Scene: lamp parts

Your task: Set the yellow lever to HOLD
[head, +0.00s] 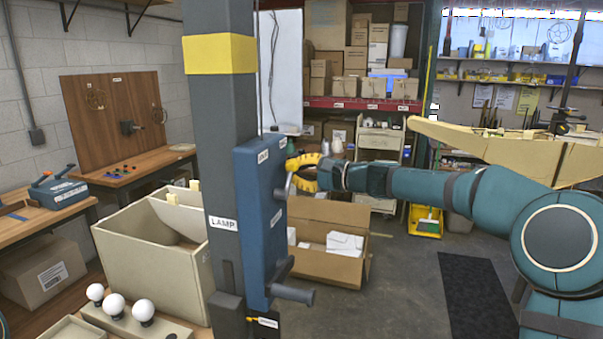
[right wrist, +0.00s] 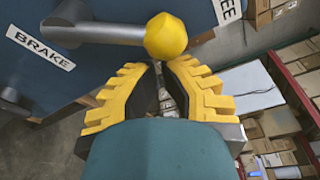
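A blue box (head: 258,215) is fixed to the side of a grey column (head: 222,130). The yellow lever is a grey arm (right wrist: 105,33) with a round yellow knob (right wrist: 166,36), clear in the right wrist view. In that view a BRAKE label (right wrist: 40,47) is at the left and a partly cut-off label ending in EE (right wrist: 228,8) is at the upper right. My right gripper (head: 292,172) is at the box's upper right side. Its yellow fingers (right wrist: 160,65) have their tips close to the knob; I cannot tell whether they hold it. My left gripper is out of view.
A dark grey handle (head: 293,293) sticks out low on the box. A cream bin (head: 150,250) and several white bulbs (head: 114,305) stand left of the column. An open cardboard box (head: 325,262) is behind it. Open floor (head: 410,285) lies to the right.

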